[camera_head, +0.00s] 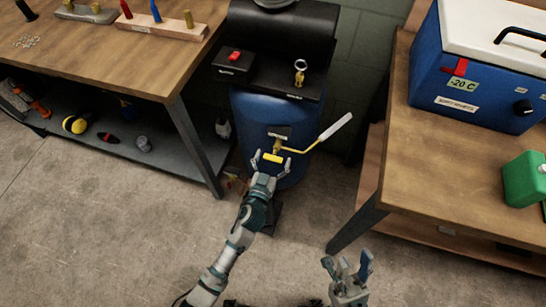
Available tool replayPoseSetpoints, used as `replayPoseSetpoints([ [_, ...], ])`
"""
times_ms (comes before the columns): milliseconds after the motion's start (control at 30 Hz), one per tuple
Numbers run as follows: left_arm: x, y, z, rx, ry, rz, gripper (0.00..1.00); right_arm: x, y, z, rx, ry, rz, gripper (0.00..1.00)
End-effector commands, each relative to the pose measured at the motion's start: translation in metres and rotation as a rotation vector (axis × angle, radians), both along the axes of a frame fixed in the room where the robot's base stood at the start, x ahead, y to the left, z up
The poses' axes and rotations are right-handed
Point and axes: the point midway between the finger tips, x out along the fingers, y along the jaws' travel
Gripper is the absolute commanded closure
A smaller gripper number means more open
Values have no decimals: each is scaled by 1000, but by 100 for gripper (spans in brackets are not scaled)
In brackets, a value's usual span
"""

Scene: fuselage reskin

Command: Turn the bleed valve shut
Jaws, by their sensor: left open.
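The bleed valve is a small yellow handle (272,157) on a brass fitting (277,144) low on the front of the blue tank (252,115). A bent yellow rod runs right from the fitting to a white paddle-like piece (335,127). My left gripper (271,167) is open, with its fingers spread to either side of the yellow handle. I cannot tell whether they touch it. My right gripper (347,266) is low in the picture, away from the valve, with its fingers apart and nothing seen between them.
A wooden workbench (150,65) with a lower shelf stands on the left. Another wooden table (440,170) on the right bears a blue cooler box (470,90) and a green container (525,178). A black shelf with a red switch (234,56) sits above the tank. Concrete floor lies open in front.

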Motion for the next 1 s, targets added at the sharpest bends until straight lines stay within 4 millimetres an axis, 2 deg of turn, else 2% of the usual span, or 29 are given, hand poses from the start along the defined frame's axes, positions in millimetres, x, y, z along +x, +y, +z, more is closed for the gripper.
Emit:
replayPoseSetpoints([
  [67, 0, 0, 0, 0, 0, 0, 8, 0, 0, 1, 0, -1, 0, 60],
  [167, 0, 0, 0, 0, 0, 0, 31, 0, 0, 1, 1, -2, 0, 60],
  [300, 0, 0, 0, 0, 0, -1, 66, -1, 0, 1, 1, -3, 0, 60],
  [333, 0, 0, 0, 0, 0, -1, 69, -1, 0, 1, 1, -4, -1, 60],
  [667, -1, 0, 1, 30, -11, -1, 69, -2, -1, 4, 2, -11, -1, 60],
  [1000, 0, 0, 2, 231, -76, 1, 69, -9, -2, 12, 7, -13, -3, 60],
])
